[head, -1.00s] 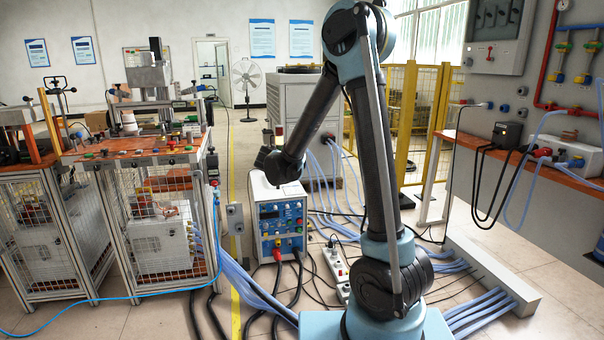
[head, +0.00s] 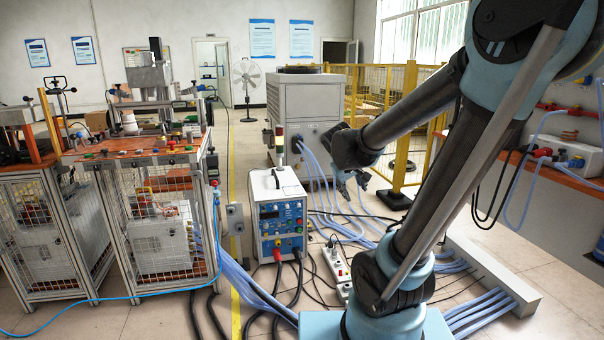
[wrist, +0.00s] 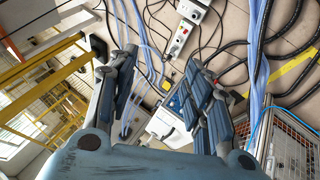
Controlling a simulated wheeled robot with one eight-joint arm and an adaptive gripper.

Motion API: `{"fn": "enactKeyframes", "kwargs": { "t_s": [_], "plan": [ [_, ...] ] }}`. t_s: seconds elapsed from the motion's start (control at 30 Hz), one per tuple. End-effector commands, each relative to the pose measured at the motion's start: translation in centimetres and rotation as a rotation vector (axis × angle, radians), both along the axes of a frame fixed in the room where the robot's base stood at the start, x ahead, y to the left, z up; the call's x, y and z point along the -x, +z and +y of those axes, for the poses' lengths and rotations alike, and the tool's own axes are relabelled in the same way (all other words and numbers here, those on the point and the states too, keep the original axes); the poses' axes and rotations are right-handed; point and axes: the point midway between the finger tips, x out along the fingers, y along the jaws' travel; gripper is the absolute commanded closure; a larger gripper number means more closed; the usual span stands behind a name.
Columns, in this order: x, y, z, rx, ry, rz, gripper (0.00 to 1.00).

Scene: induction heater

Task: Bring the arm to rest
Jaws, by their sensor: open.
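My gripper (head: 350,182) hangs at the end of my arm, to the right of the induction heater (head: 280,212), a white box with a blue front panel of knobs and plugs. In the wrist view my gripper (wrist: 163,85) has its two fingers spread apart with nothing between them. Past the fingers, the heater (wrist: 168,125) shows below the gap, partly hidden by the right finger. Hoses and the floor lie beyond the fingertips. In the head view my gripper is clear of the heater and partly overlaps the hoses behind it.
A large grey cabinet (head: 298,105) and a yellow fence (head: 410,85) stand behind my arm. A power strip (head: 338,268) and many cables lie on the floor. Caged workbenches (head: 150,225) are at the left. A wall bench (head: 555,172) is at the right.

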Motion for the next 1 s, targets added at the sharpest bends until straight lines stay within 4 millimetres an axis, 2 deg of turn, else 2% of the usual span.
{"fn": "enactKeyframes", "kwargs": {
  "t_s": [0.03, 0.27, 0.6, 0.8, 1.0],
  "plan": [
    [1.7, -0.4, -0.8, -0.022, -0.025, 0.018, 0.54],
    [8.2, -2.1, -2.5, -0.134, -0.120, 0.098, 0.54],
    [17.3, -5.5, -2.8, -0.308, -0.244, 0.205, 0.54],
    [21.2, -7.3, -2.0, -0.397, -0.295, 0.252, 0.54],
    [22.8, -8.1, -1.7, -0.438, -0.317, 0.273, 0.54]
  ]
}}
